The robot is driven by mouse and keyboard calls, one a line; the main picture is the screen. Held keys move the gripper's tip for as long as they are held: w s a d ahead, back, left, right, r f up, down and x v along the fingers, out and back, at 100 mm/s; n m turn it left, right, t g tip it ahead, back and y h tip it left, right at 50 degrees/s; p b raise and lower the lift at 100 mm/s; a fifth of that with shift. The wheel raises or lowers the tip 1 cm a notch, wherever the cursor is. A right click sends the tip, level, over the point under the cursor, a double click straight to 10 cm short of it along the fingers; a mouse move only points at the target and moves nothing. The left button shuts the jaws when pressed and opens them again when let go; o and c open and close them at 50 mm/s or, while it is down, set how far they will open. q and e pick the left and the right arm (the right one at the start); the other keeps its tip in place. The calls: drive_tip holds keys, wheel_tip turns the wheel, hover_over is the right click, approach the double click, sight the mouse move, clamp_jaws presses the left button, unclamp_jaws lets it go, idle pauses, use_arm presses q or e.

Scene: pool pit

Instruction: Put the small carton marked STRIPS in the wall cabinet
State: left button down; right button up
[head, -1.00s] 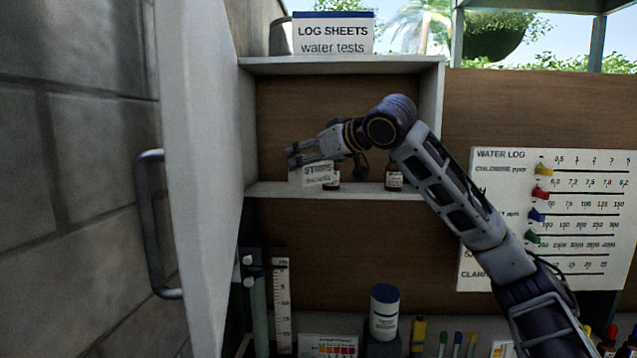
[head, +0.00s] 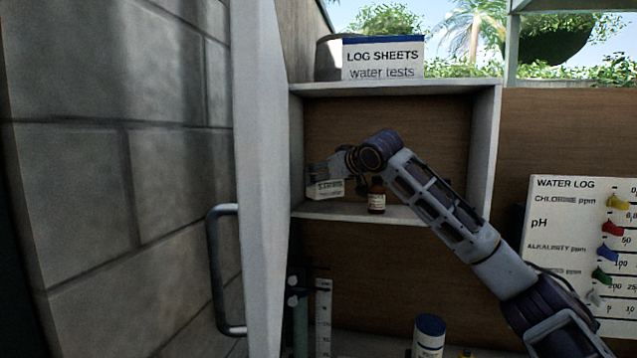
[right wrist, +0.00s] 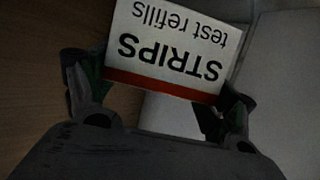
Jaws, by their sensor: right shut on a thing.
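The small white carton marked STRIPS (head: 326,189) is inside the wall cabinet, near its left side and at shelf height. In the right wrist view the carton (right wrist: 172,45) shows upside down, with a red band along one edge. My right gripper (head: 318,174) is shut on it, with one finger at each side of the carton. Whether its underside touches the shelf I cannot tell. The wall cabinet (head: 398,87) is open, its white door (head: 262,180) swung out on the left. My left gripper is not in view.
A brown bottle (head: 376,196) stands on the cabinet shelf just right of the carton, close to my arm. A LOG SHEETS box (head: 383,60) sits on top of the cabinet. The door's handle (head: 222,270) sticks out on the left. A water log board (head: 580,250) hangs at right.

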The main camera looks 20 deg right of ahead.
sight(319, 206)
drive_tip(key=shift+w+a+p, duration=0.15)
drive_tip(key=shift+w+p, duration=0.1)
drive_tip(key=shift+w, duration=0.75)
drive_tip(key=shift+w+a+p, duration=0.15)
drive_tip(key=shift+w+p, duration=0.05)
drive_tip(key=shift+w, duration=0.75)
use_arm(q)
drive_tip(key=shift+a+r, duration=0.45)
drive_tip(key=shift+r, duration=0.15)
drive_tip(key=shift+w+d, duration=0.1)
use_arm(e)
drive_tip(key=shift+f, duration=0.2)
drive_tip(key=shift+d+f, duration=0.1)
drive_tip(key=shift+f, duration=1.3)
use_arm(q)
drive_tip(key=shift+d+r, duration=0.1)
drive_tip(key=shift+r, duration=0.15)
use_arm(e)
drive_tip(key=shift+f, duration=0.15)
drive_tip(key=shift+f, duration=0.2)
drive_tip(key=o, duration=1)
